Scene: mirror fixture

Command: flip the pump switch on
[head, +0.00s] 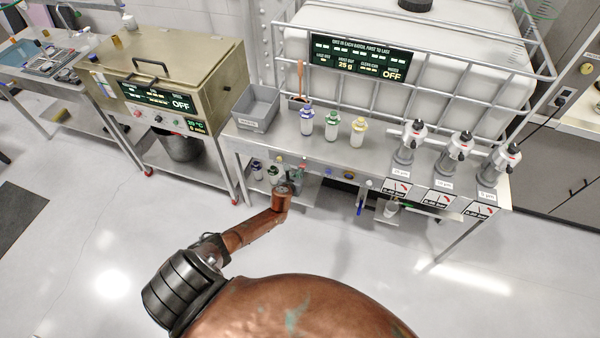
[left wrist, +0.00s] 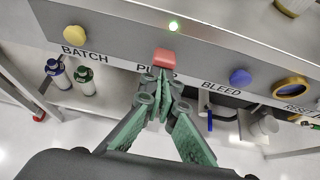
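The red pump switch (left wrist: 165,56) sits on the front panel of the steel bench, above the partly covered label PUMP. In the head view my left gripper (head: 297,174) is small and partly hidden by my wrist at the bench's front edge; the switch cannot be made out there. The sign (head: 360,58) above the bench reads OFF. My right gripper is not in view.
A yellow knob (left wrist: 75,33) marks BATCH, a blue knob (left wrist: 240,76) BLEED, and a yellow ring (left wrist: 291,88) RESET. Bottles (head: 306,118), a grey bin (head: 256,106) and several filter housings (head: 408,142) stand on the bench. Open floor lies in front.

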